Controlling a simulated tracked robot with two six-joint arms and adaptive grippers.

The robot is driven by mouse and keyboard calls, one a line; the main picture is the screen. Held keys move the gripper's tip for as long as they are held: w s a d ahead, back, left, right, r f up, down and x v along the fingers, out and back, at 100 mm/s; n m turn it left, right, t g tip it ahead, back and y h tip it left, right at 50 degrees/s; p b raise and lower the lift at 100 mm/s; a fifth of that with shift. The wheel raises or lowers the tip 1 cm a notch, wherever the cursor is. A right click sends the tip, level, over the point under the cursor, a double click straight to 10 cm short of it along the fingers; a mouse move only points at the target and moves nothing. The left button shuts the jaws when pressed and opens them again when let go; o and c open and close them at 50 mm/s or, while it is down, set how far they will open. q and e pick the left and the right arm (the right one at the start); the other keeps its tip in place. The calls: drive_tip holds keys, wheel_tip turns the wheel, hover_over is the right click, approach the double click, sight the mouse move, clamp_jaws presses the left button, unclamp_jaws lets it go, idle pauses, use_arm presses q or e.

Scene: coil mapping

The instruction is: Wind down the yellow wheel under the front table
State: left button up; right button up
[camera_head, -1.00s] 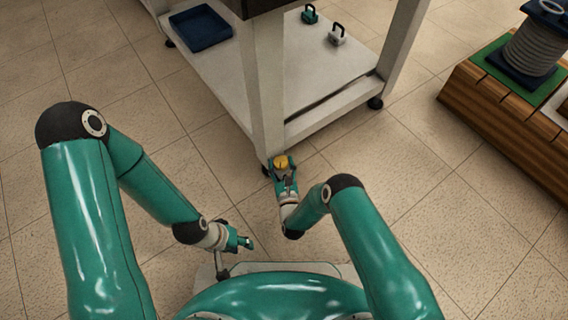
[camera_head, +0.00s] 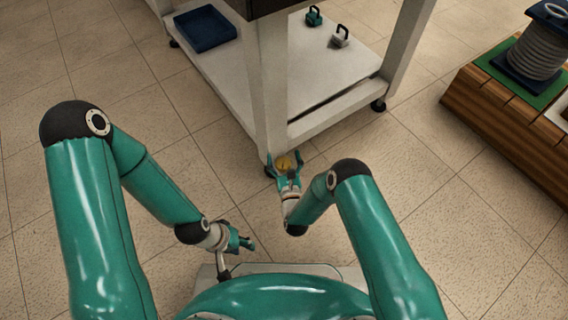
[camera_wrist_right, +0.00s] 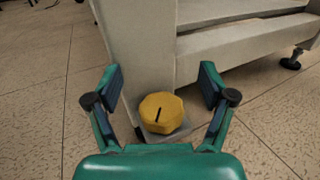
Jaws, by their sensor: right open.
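The yellow wheel (camera_head: 284,163) is at the foot of the front table's near leg, just above the floor. In the right wrist view the yellow wheel (camera_wrist_right: 161,113) is a faceted knob with a dark line on its top. My right gripper (camera_head: 285,160) is at the wheel. In the right wrist view its fingers (camera_wrist_right: 162,85) are wide apart, one on each side of the wheel, with gaps between. My left gripper (camera_head: 246,241) hangs empty above the floor by my base; its finger gap is too small to judge.
The front table (camera_head: 265,90) has a white lower shelf with a blue tray (camera_head: 205,28) and two small padlock-shaped objects (camera_head: 314,16), one teal and one grey. A wooden pallet (camera_head: 500,120) with a cable coil (camera_head: 541,47) stands at right. Tiled floor between is clear.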

wheel_tip(320, 180, up, 5)
drive_tip(key=shift+f, duration=0.1)
idle(0.4)
